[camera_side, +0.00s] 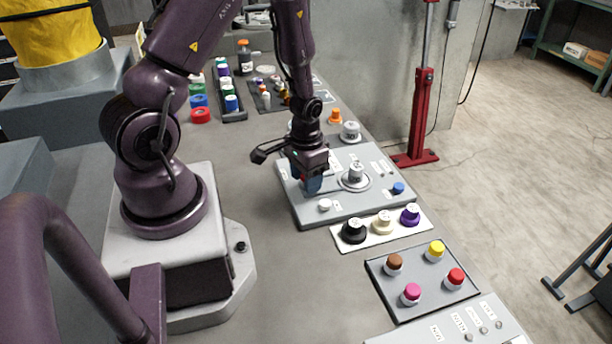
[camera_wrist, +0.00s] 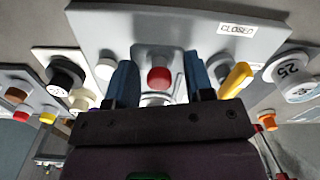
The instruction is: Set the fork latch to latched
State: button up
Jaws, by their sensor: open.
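A grey panel (camera_side: 305,216) lies on the bench, and it fills the upper middle of the wrist view (camera_wrist: 110,30). My gripper (camera_side: 313,186) is low over the panel's left part. In the wrist view its blue fingers are apart, and a red knob (camera_wrist: 159,79) shows between them with a gap on each side. I cannot tell how far beyond the fingertips the knob is. A pale plate or ring shows below the knob, partly hidden by my gripper. A label reading CLOSED (camera_wrist: 237,29) is on the panel. No part is clearly marked as the fork latch, and its state is unclear.
The panel also carries a round dial (camera_side: 356,174), a blue knob (camera_side: 398,188) and a white knob (camera_side: 325,205). A yellow handle (camera_wrist: 236,80) is right of my fingers. In front are a strip of knobs (camera_side: 384,222) and a button tray (camera_side: 425,280).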

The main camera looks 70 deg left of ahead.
grip_shut()
jog(key=shift+w, duration=3.05)
grip_release()
jog(key=shift+s, duration=0.1)
notch_tip(320, 180, up, 13)
